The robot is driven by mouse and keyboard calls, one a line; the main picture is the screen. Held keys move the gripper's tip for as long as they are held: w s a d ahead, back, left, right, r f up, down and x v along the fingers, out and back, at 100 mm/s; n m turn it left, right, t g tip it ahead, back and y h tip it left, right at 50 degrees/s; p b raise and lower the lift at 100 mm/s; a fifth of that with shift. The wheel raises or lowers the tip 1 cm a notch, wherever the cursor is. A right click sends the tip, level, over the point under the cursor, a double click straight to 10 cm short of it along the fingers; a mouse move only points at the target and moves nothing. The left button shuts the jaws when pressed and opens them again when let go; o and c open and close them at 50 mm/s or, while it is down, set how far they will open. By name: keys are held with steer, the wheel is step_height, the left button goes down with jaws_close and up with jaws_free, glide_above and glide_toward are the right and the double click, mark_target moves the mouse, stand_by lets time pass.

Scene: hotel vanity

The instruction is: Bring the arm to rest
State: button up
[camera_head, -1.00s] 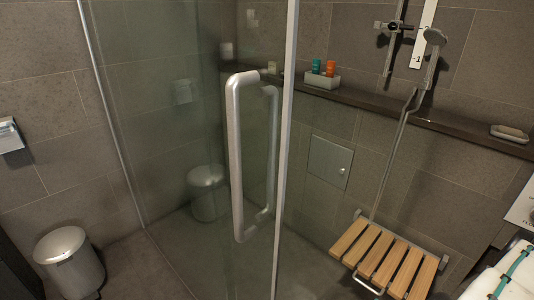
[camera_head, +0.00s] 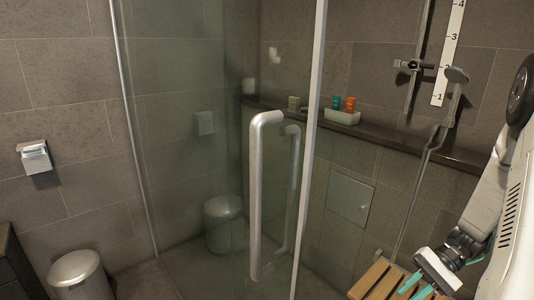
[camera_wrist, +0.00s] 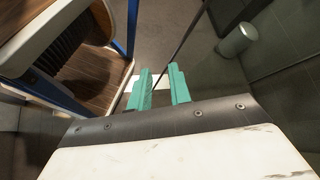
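My arm reaches in from the right edge in the head view. My gripper (camera_head: 417,288) hangs at its end, low at the right, with its teal fingers pointing down. It overlaps the slatted wooden shower seat (camera_head: 378,281) in the picture; I cannot tell the distance between them. In the wrist view the two teal fingers of my gripper (camera_wrist: 161,88) stand apart with an empty gap between them. Nothing is held.
A glass shower door with a vertical handle (camera_head: 256,195) stands in the middle. A ledge (camera_head: 395,141) behind it carries a small tray of bottles (camera_head: 342,117). A metal bin (camera_head: 80,276) stands at lower left, below a paper holder (camera_head: 35,156).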

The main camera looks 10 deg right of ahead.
steer(key=s+a+r+n+t+h, duration=0.1)
steer(key=s+a+r+n+h, duration=0.2)
steer(key=r, duration=0.5)
steer(key=s+a+r+n+t+h, duration=0.1)
steer(key=s+a+r+n+h, duration=0.2)
steer(key=a+r, duration=0.5)
steer(key=s+a+r+n+t+h, duration=0.1)
steer(key=s+a+r+n+h, duration=0.2)
steer(key=a+r+h, duration=0.2)
step_height(320, 180, up, 3)
steer(key=shift+a+f+n+h, duration=0.1)
steer(key=shift+a+n+h, duration=0.2)
steer(key=shift+a+n, duration=0.1)
